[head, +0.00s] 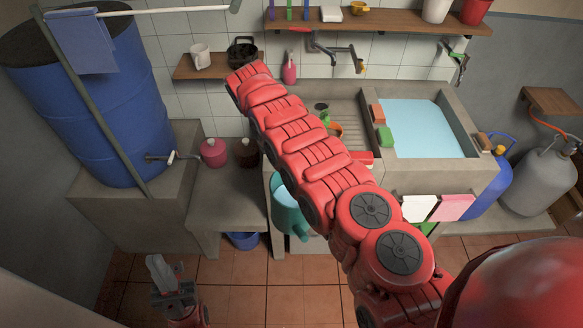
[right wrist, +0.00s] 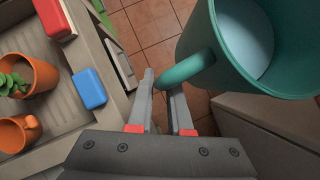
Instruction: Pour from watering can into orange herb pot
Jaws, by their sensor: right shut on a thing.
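The teal watering can (head: 287,207) is held in front of the counter, partly hidden behind my red right arm. In the right wrist view the can (right wrist: 232,68) shows large, with a pale blue surface inside. My right gripper (right wrist: 163,92) is shut on its handle; the head view hides this gripper. The orange herb pot (right wrist: 40,74), with green leaves, stands in the ribbed drainboard area, apart from the can. An orange mug (right wrist: 18,132) is beside it. My left gripper (head: 172,277) is low at the lower left, over the floor; its opening is unclear.
A pink jar (head: 213,152) stands on the lower ledge. A blue barrel (head: 95,110) fills the left.

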